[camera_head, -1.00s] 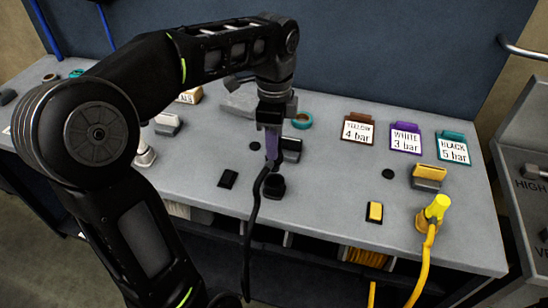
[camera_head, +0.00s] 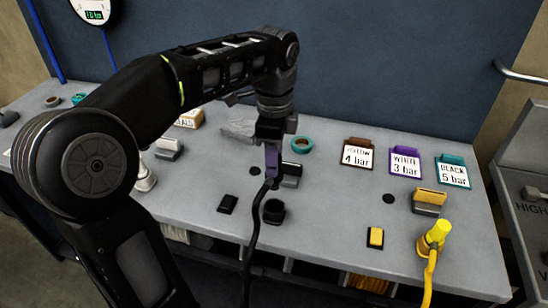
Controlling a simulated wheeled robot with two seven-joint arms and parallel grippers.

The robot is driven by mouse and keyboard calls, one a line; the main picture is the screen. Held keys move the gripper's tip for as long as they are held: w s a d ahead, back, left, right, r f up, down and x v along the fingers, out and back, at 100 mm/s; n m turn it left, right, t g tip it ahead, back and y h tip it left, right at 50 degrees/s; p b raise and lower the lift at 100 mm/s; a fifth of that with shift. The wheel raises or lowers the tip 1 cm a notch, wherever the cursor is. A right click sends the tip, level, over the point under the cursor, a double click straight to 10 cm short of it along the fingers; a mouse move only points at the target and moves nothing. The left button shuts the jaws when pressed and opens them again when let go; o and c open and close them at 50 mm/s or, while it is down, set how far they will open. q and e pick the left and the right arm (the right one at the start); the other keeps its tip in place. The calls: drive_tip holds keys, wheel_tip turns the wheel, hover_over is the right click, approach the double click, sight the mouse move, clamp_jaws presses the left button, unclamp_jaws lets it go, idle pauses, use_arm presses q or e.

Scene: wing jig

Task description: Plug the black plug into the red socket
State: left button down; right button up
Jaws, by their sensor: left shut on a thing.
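My left gripper (camera_head: 272,163) shows in the head view above the middle of the bench. It is shut on the black plug (camera_head: 270,182), with purple showing between the jaws. A black cable (camera_head: 255,228) hangs from the plug past the bench's front edge. The plug is above the bench, just above and behind a round black fitting (camera_head: 273,212) in the picture. The plug's tip is too small to make out. I cannot make out a red socket in this view. My right gripper is not in view.
The grey bench (camera_head: 330,215) also holds a teal ring (camera_head: 302,145), a dark block (camera_head: 291,174) and a flat black piece (camera_head: 228,203). A yellow plug (camera_head: 436,236) with a yellow cable stands at right. Three signs (camera_head: 405,162) stand behind. A grey cabinet (camera_head: 528,180) is at far right.

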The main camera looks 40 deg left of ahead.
use_arm(q)
drive_tip(key=shift+r+p, duration=1.35)
drive_tip(key=shift+r, duration=0.1)
drive_tip(key=w+d+f+n+b, duration=0.1)
drive_tip(key=w+d+f+n, duration=0.9)
drive_tip(key=d+n, duration=0.2)
drive_tip(key=shift+w+d+f+n, duration=0.2)
drive_tip(key=shift+w+f+n, duration=0.15)
drive_tip(key=shift+n, duration=0.25)
drive_tip(key=shift+s+f, duration=0.1)
